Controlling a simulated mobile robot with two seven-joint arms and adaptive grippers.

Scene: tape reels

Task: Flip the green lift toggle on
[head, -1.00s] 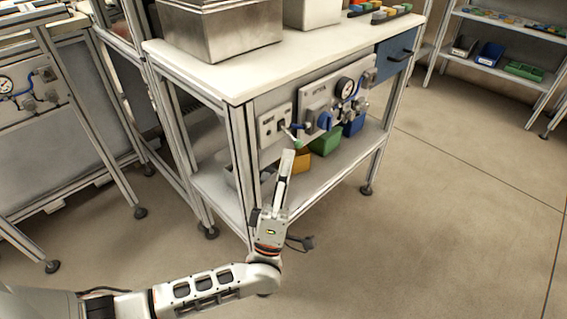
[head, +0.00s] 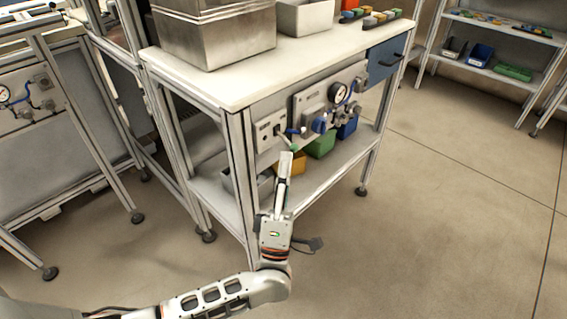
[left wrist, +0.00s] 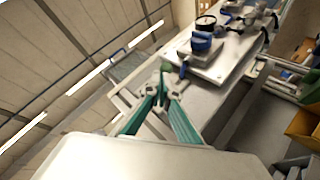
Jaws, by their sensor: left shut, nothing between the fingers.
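The green lift toggle is a thin lever with a green tip (head: 294,148), on a light switch plate (head: 268,128) at the near end of the bench's front. In the head view the lever slants down and outward from the plate. My left gripper (head: 287,155) is shut and empty, pointing up, with its fingertips right at or just below the green tip. In the left wrist view the green tip (left wrist: 165,66) shows just beyond the closed fingertips (left wrist: 164,93). I cannot tell whether they touch. The gripper hides much of the plate there. My right gripper is not in view.
Beside the plate is a valve panel with a blue knob (head: 320,124) and a gauge (head: 340,93). Yellow (head: 290,163), green (head: 320,144) and blue bins stand on the shelf below. A metal box (head: 213,35) sits on top. The floor to the right is clear.

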